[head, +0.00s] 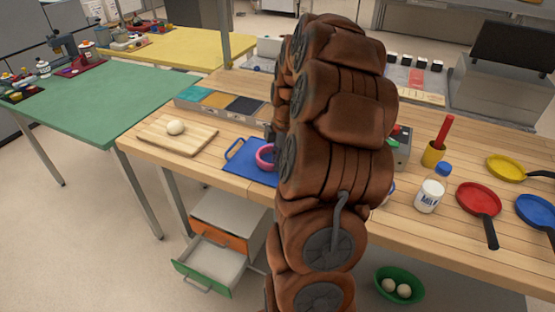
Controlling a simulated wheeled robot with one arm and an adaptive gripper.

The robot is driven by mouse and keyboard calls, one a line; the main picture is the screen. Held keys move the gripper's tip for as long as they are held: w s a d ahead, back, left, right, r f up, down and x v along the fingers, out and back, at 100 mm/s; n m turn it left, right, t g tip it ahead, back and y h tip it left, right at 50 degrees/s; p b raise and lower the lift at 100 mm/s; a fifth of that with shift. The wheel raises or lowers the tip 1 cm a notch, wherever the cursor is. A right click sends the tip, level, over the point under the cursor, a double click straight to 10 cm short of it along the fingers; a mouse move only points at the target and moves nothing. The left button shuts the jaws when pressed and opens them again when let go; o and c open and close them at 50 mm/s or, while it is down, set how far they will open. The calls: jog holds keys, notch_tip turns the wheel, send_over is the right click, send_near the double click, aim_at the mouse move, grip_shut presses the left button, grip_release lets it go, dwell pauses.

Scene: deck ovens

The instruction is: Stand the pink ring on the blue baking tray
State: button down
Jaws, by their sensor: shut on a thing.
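The blue baking tray (238,163) lies on the wooden worktop, left of my arm. Its right part is hidden behind the arm. The pink ring (262,158) shows at the right side of the tray, partly covered by my arm. I cannot tell whether it touches the tray. My gripper (270,134) is mostly hidden behind the arm; a dark part of it shows just above the ring. It is shut on the pink ring.
A cutting board (190,141) with a pale ball (176,128) lies left of the tray. Behind is a long container with coloured sections (216,100). A milk bottle (431,190) and pans (478,198) stand right. A drawer (212,262) is open below.

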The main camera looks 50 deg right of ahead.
jog(key=shift+f, duration=0.15)
jog(key=c, duration=1.3)
grip_release()
jog(key=shift+o, duration=0.2)
notch_tip(320, 180, up, 12)
jog(key=d+b, duration=0.1)
jog(key=b, duration=0.1)
jog(key=shift+s+d+b, duration=0.25)
jog(key=shift+s+b, duration=0.1)
jog(key=shift+s, duration=0.1)
